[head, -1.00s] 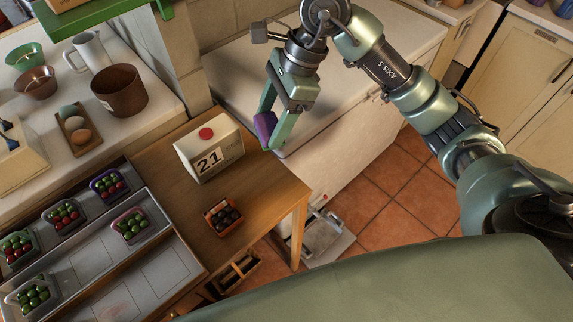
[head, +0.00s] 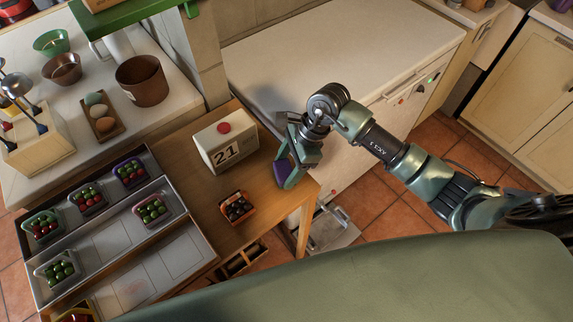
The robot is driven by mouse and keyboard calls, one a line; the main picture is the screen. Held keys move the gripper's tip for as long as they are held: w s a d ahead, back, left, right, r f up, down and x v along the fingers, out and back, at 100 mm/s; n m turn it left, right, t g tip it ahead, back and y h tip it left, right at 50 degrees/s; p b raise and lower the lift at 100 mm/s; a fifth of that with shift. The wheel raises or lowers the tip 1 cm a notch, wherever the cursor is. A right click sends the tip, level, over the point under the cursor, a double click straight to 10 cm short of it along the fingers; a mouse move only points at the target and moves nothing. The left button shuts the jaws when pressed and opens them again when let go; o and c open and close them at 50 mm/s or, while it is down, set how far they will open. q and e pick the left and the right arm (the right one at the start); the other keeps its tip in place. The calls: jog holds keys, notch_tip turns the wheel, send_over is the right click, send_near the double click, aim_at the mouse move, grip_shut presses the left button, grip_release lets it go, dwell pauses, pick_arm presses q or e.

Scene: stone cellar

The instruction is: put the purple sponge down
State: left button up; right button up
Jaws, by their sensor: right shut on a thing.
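The purple sponge (head: 283,167) is between the fingers of my right gripper (head: 288,172), which is shut on it. The gripper points down at the right end of the wooden table (head: 258,205), to the right of the calendar box. Whether the sponge touches the tabletop I cannot tell. The fingers hide part of the sponge. My left gripper is not in view.
A white box marked 21 (head: 226,147) and an orange basket of dark fruit (head: 237,208) stand close by on the table. A metal tray (head: 105,240) with several fruit punnets is at left. A white chest (head: 330,50) stands behind.

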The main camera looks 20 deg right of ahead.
jog(key=shift+f, duration=0.1)
jog(key=shift+f+b, duration=0.25)
jog(key=shift+b, duration=0.1)
jog(key=o, duration=1.2)
jog(key=shift+r, duration=0.1)
jog(key=shift+r, duration=0.1)
jog(key=shift+r+p, duration=0.2)
jog(key=shift+p, duration=0.2)
jog(key=b+v, duration=0.4)
jog(key=v, duration=0.7)
jog(key=shift+d+r, duration=0.2)
jog(key=shift+r, duration=0.15)
